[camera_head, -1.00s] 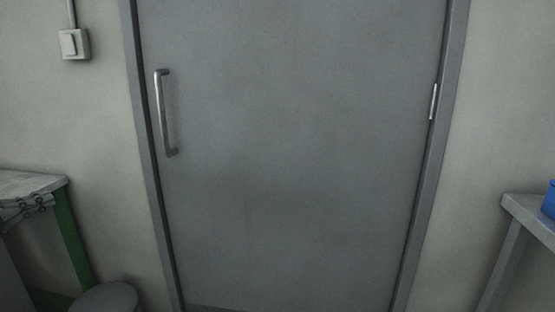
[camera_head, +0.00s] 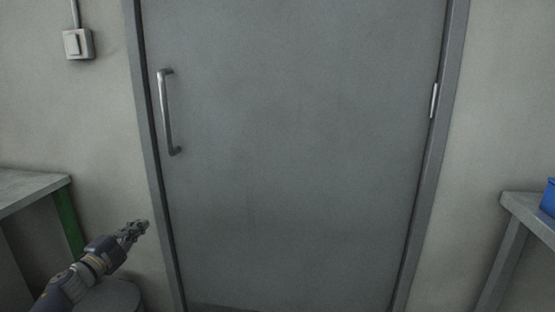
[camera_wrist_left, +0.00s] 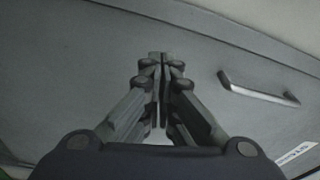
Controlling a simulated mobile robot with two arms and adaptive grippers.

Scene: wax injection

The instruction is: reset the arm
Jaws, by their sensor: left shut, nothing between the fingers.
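My left gripper (camera_head: 143,225) comes in from the lower left of the head view, in front of the wall just left of the door frame. It is shut, with nothing between its fingers. In the left wrist view its fingertips (camera_wrist_left: 158,58) meet in the middle, with the grey door behind them. My right gripper is in neither view.
A closed grey door (camera_head: 300,150) with a metal handle (camera_head: 165,112) fills the middle. A light switch (camera_head: 77,44) is on the wall. A table (camera_head: 30,188) stands at left, a round-topped object (camera_head: 118,292) below my left arm. A table (camera_head: 530,215) with a blue container (camera_head: 549,198) is at right.

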